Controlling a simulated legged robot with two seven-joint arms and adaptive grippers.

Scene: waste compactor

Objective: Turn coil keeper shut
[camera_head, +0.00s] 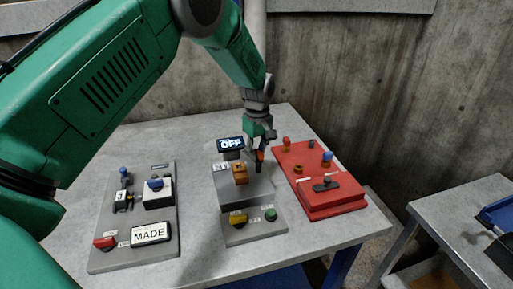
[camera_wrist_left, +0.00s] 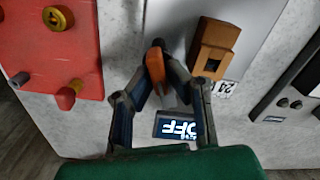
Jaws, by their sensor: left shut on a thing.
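My left gripper (camera_head: 259,168) reaches down at the back right of the middle grey unit, beside the red panel. In the left wrist view its two fingers (camera_wrist_left: 158,60) are shut on an orange handle (camera_wrist_left: 156,68), probably the coil keeper. The handle's tip sits between the fingertips. In the head view the fingers hide much of the handle. The middle unit (camera_head: 262,189) also carries an orange-brown block (camera_head: 240,174), seen in the left wrist view too (camera_wrist_left: 213,50), next to a "24" label. A small display reading OFF (camera_head: 231,143) stands behind it. My right gripper is not in view.
The red panel (camera_head: 335,207) with knobs and a black handle lies close on the right. A grey panel (camera_head: 105,255) with a MADE display and switches is on the left. Yellow (camera_head: 238,219) and green (camera_head: 270,214) buttons sit at the middle unit's front.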

